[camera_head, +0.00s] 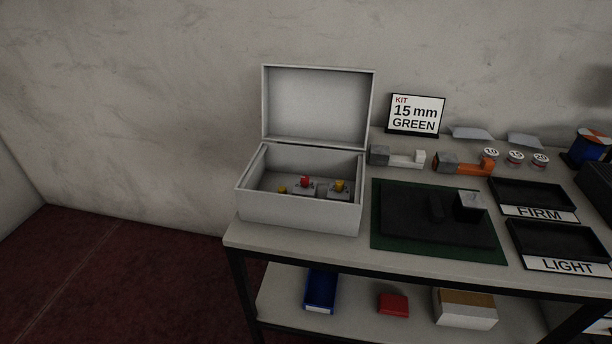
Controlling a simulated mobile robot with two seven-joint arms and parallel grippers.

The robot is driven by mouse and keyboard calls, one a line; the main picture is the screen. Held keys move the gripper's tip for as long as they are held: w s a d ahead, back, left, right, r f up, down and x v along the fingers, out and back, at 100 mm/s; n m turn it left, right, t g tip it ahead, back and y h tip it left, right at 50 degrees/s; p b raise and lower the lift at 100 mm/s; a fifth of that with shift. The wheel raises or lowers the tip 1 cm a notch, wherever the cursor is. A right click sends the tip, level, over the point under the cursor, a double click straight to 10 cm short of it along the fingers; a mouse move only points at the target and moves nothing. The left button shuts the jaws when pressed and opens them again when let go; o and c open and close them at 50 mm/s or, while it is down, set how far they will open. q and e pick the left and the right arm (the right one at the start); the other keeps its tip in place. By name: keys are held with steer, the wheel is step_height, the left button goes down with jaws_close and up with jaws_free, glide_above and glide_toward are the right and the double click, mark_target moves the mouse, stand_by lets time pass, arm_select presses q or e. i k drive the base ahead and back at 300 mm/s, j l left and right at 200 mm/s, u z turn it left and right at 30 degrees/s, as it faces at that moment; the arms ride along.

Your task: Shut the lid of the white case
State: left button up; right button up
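The white case (298,216) stands at the left end of the table. Its lid (318,104) is open and stands upright at the back, tilted slightly, with its inner face toward me. Inside the case are small grey parts with a red knob (305,181) and yellow knobs (340,184). Nothing visible lies across the rim of the case. Neither of my grippers shows in the head view.
A sign (415,114) reading "KIT 15 mm GREEN" stands right of the lid. A green mat (384,241) with a dark plate lies right of the case. Trays marked FIRM (535,193) and LIGHT (555,240) are farther right. A lower shelf (350,318) holds boxes.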

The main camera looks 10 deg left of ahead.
mark_target(316, 105)
steer(key=k, duration=1.05)
steer(key=k+z, duration=0.15)
steer(key=z, duration=1.35)
steer(key=i+j+z, duration=0.1)
steer(key=j+z, duration=0.25)
steer(key=j, duration=2.95)
steer(key=i+j, duration=0.1)
steer(key=j, duration=1.1)
